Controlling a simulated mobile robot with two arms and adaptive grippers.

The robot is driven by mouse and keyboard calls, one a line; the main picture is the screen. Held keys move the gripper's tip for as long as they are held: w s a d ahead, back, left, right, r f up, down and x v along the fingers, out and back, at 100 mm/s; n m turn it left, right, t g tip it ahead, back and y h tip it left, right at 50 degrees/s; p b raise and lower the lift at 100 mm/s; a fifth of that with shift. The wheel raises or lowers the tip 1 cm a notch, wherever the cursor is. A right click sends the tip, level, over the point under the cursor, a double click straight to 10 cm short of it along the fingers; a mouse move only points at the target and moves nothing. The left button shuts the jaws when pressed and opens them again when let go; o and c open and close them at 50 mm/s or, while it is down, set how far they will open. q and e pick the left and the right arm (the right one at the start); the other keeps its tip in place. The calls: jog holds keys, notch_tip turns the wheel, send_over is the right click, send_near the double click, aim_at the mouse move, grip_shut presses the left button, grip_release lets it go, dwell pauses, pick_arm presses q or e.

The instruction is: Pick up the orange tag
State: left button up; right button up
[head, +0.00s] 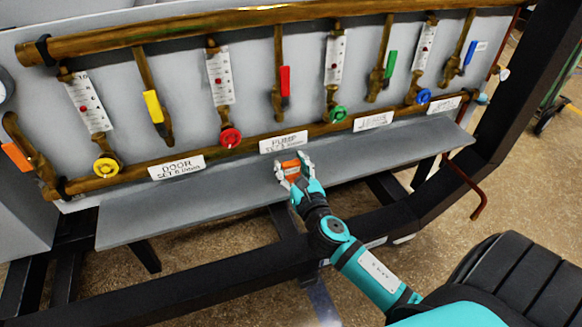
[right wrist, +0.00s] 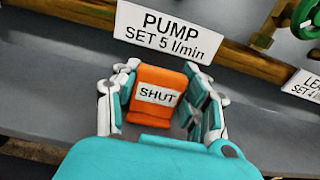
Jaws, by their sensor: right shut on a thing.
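The orange tag (right wrist: 158,96), with a white "SHUT" label, is between the fingers of my right gripper (right wrist: 160,102) in the right wrist view. In the head view the tag (head: 291,167) shows as a small orange patch at the fingertips of my right gripper (head: 294,170). The right gripper is shut on the tag, over the grey shelf (head: 210,205) and just below the "PUMP SET 5 l/min" sign (head: 283,142). I cannot tell whether the tag touches the shelf. My left gripper is not in view.
Behind the shelf is a panel of brass pipes (head: 200,35) with several flow gauges and coloured valves. Another orange piece (head: 16,156) is on the far-left valve. A dark frame beam (head: 230,275) runs in front of the shelf. The shelf's left part is bare.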

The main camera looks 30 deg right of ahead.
aim_at(295, 161)
notch_tip(295, 161, up, 3)
jog(key=shift+r+p, duration=0.15)
jog(key=shift+p, duration=0.65)
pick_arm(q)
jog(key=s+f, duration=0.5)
pick_arm(e)
jog(key=shift+s+d, duration=0.1)
jog(key=shift+s, duration=0.55)
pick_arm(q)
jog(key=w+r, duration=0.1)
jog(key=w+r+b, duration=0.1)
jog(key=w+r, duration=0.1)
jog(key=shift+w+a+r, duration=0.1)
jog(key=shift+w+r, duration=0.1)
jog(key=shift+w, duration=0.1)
pick_arm(e)
jog(key=s+d+r, duration=0.1)
jog(key=s+d, duration=0.2)
jog(key=s, duration=1.1)
jog(key=shift+s+r, duration=0.15)
